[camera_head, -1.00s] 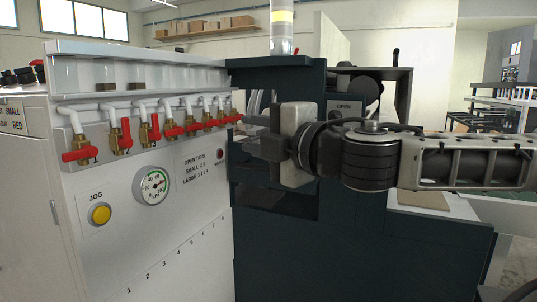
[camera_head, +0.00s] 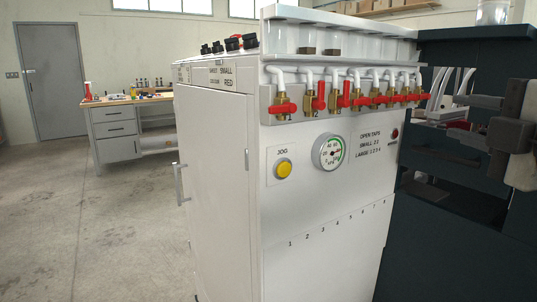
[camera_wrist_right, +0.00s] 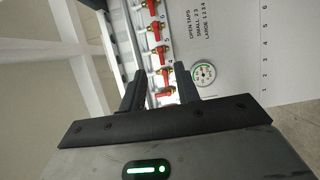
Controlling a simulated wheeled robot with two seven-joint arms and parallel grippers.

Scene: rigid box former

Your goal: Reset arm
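My right gripper (camera_head: 462,119) is at the right edge of the head view, in front of the dark machine frame. Its two black fingers point left and stand apart with nothing between them. In the right wrist view the gripper (camera_wrist_right: 160,85) also shows its fingers spread and empty, with the red-handled taps beyond them. The row of taps (camera_head: 345,95) is on the white cabinet (camera_head: 330,240), left of the gripper and apart from it. The handles of taps 2 and 3 stand upright; tap 1's lies sideways. My left gripper is not in view.
The cabinet front carries a yellow JOG button (camera_head: 284,169) and a pressure gauge (camera_head: 329,152). A dark machine frame (camera_head: 440,250) stands at the right. A workbench (camera_head: 130,125) and a grey door (camera_head: 53,80) are at the back left. The floor at left is clear.

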